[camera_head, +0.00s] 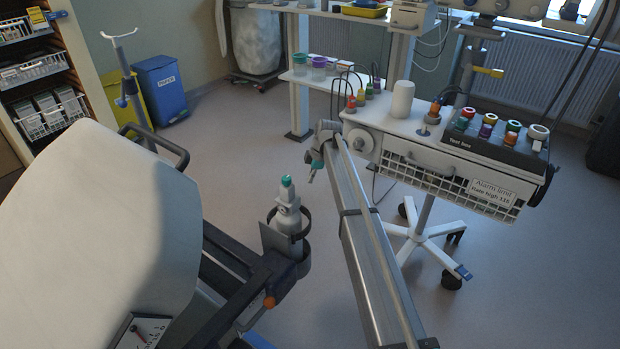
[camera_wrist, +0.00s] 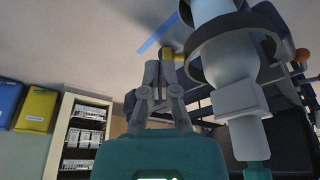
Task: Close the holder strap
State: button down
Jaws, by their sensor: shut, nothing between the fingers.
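A white bottle with a teal top (camera_head: 287,212) stands upright in a holder (camera_head: 275,243) on the side rail of the stretcher. A dark holder strap (camera_head: 306,222) curves around the right side of the bottle's upper part; I cannot tell whether its end is fastened. In the wrist view the strap (camera_wrist: 232,82) passes around the pale bottle (camera_wrist: 232,60), which appears upside down at the right. My gripper (camera_head: 313,172) is beyond the bottle and slightly right, apart from it. In the wrist view its fingers (camera_wrist: 158,66) are together and empty, left of the strap.
The stretcher (camera_head: 110,215) with its pale mattress fills the left. A wheeled cart with a wire basket (camera_head: 440,180) stands right of my arm. Blue and yellow bins (camera_head: 160,90) and a shelf unit (camera_head: 40,90) are at the back left.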

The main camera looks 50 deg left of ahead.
jog(key=shift+p+v, duration=1.45)
jog(key=shift+v, duration=0.45)
jog(key=shift+w+f, duration=0.1)
jog(key=shift+w, duration=0.05)
jog(key=w+d+m+t, duration=0.1)
jog(key=w+d+m, duration=0.4)
jog(key=d, duration=1.1)
jog(key=w+d+m, duration=0.4)
jog(key=w+d, duration=0.2)
jog(key=d, duration=0.9)
jog(key=w+d+m+t, duration=0.1)
jog(key=w+d+m, duration=0.4)
jog(key=d, duration=1.1)
jog(key=s+d+m+h, duration=0.1)
jog(key=s+d+m, duration=0.4)
jog(key=d, duration=0.9)
jog(key=s+d+m, duration=0.4)
jog(key=d+m, duration=0.2)
jog(key=d, duration=0.7)
jog(key=s+d+m+h, duration=0.1)
jog(key=s+d+m, duration=0.4)
jog(key=d, duration=0.9)
notch_tip(320, 180, up, 19)
jog(key=p, duration=1.9)
jog(key=shift+w+t, duration=0.25)
jog(key=shift+t, duration=0.15)
jog(key=shift+d+f, duration=0.1)
jog(key=shift+f, duration=0.05)
